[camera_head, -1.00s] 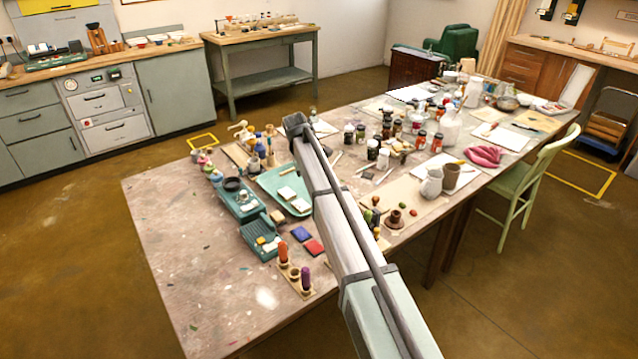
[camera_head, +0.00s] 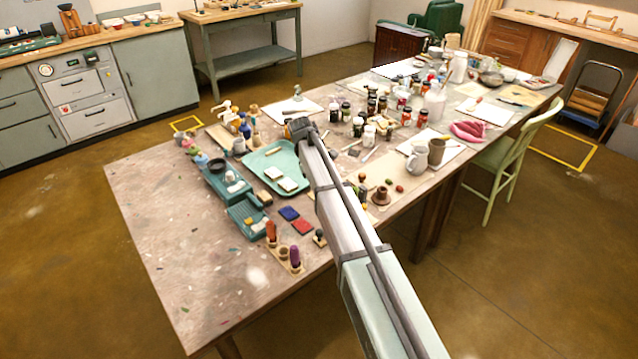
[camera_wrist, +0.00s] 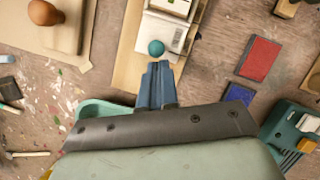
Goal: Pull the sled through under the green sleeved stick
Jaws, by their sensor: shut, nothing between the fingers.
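In the wrist view, a pale block with a round teal knob (camera_wrist: 155,47) at its near end lies on a tan board (camera_wrist: 128,72); it appears to be the sled. A greenish piece (camera_wrist: 172,6) crosses over it at the top edge. I cannot tell whether this is the green sleeved stick. My gripper (camera_wrist: 157,66) is shut and empty, its blue fingers just short of the knob in the picture. I cannot tell if they touch. In the head view my arm hides the fingers and the sled area.
A teal tray (camera_head: 256,160), red pad (camera_head: 302,227) and blue pad (camera_head: 289,213) lie left of my arm. Bottles and jars (camera_head: 369,135) crowd the table beyond. A pitcher (camera_head: 417,162) stands at right. The table's left part (camera_head: 150,200) is mostly clear.

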